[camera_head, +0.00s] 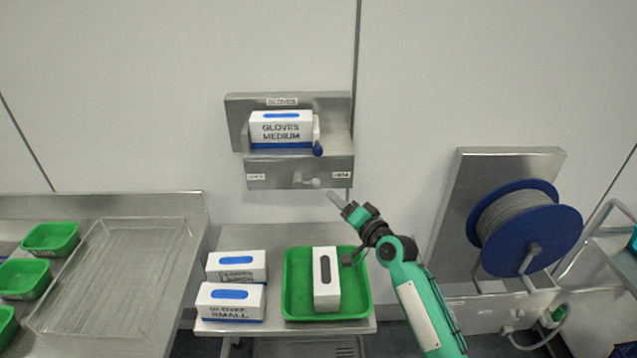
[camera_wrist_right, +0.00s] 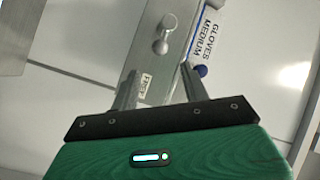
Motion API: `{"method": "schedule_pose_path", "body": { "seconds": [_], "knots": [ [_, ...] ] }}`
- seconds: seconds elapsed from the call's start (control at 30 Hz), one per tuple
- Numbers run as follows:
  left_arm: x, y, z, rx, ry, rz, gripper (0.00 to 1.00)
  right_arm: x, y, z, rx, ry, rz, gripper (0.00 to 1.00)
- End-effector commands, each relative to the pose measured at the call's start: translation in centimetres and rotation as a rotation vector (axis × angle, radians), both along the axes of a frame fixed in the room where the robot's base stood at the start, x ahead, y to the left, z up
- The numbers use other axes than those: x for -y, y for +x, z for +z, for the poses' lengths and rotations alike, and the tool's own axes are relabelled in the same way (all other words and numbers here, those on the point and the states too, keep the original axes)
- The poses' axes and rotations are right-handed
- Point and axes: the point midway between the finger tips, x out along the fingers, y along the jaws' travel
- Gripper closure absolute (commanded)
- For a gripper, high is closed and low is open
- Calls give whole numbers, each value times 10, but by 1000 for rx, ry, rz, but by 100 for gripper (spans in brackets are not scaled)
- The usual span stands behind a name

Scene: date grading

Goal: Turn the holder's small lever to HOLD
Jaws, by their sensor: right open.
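The steel glove holder (camera_head: 237,125) is on the wall, holding a white and blue GLOVES MEDIUM box (camera_head: 281,128). Its small lever (camera_head: 307,182) with a pale round knob is on the lower front plate, between two small labels too blurred to read in the head view. In the right wrist view the small lever (camera_wrist_right: 165,34) lies beyond the fingers, apart from them; a label (camera_wrist_right: 146,81) sits nearer. Which label the lever points to, I cannot tell. My right gripper (camera_head: 338,200) is open and empty, just below and right of the plate. My left gripper is out of view.
A blue-knobbed handle (camera_head: 318,149) sticks out beside the held box. Below, a table holds two more glove boxes (camera_head: 236,266) and a green tray (camera_head: 288,289) with a white box (camera_head: 326,280). A blue cable reel (camera_head: 567,225) stands at the right.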

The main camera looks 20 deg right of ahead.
Motion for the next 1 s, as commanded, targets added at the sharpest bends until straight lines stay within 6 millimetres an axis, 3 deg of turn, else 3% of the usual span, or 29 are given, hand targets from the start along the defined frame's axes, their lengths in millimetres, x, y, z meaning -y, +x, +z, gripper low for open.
{"method": "schedule_pose_path", "body": {
  "seconds": [0.3,0.5,0.97,1.0],
  "knots": [
    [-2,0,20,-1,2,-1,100,-18,56,2,-1,0,0,54],
    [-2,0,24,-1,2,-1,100,-26,79,1,-1,-2,1,54],
    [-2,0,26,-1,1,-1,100,-29,90,-1,-1,-3,1,54],
    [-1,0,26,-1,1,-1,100,-29,90,-1,-1,-3,1,58]
  ]
}}
